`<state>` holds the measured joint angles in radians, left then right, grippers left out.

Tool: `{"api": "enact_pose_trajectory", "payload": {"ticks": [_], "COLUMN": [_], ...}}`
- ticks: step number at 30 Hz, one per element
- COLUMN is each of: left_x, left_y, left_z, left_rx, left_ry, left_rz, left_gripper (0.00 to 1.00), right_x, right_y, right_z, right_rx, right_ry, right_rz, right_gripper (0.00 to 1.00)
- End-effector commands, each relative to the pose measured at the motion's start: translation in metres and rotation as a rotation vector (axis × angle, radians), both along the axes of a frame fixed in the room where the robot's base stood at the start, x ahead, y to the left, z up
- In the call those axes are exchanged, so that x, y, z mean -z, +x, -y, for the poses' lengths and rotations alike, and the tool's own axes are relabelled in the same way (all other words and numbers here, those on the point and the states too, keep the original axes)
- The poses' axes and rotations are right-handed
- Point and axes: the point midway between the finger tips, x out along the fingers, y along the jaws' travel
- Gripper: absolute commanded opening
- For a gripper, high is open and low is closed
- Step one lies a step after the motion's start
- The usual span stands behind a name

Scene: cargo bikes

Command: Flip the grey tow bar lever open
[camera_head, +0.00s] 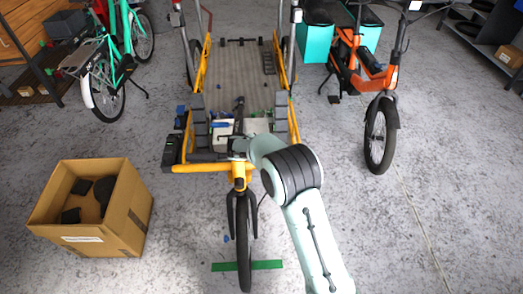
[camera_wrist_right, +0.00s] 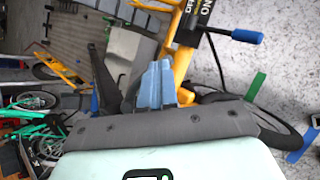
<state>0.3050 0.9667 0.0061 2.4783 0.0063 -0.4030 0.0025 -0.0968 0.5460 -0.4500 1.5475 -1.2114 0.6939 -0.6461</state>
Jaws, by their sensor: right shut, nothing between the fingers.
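The yellow-framed cargo bike (camera_head: 200,168) stands in the middle, its single front wheel (camera_head: 244,240) towards me. My right arm comes in from the bottom right of the head view, over the bike's front end. In the right wrist view my right gripper (camera_wrist_right: 157,82) shows light-blue fingers, shut and empty. A dark upright bar (camera_wrist_right: 105,78) stands just left of them; it also shows in the head view (camera_head: 238,112). I cannot tell whether it is the tow bar lever. I cannot make out a grey lever for certain. My left gripper is not in view.
A blue-ended handle (camera_wrist_right: 246,36) sticks out near the yellow frame in the right wrist view. An open cardboard box (camera_head: 130,215) stands at left. An orange bike (camera_head: 375,80) is at right, a green bike (camera_head: 105,75) at back left.

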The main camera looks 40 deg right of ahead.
Motion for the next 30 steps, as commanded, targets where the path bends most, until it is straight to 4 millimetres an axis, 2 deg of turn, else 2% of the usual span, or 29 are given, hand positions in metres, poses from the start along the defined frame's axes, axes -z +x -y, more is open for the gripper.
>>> {"api": "enact_pose_trajectory", "payload": {"ticks": [30], "left_x": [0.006], "left_y": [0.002], "left_z": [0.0], "left_rx": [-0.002], "left_ry": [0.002], "left_rz": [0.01], "left_gripper": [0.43], "right_x": [-0.012], "right_y": [0.009], "right_z": [0.015], "right_rx": [-0.301], "right_ry": [-0.172], "right_rz": [-0.145], "right_gripper": [0.0]}}
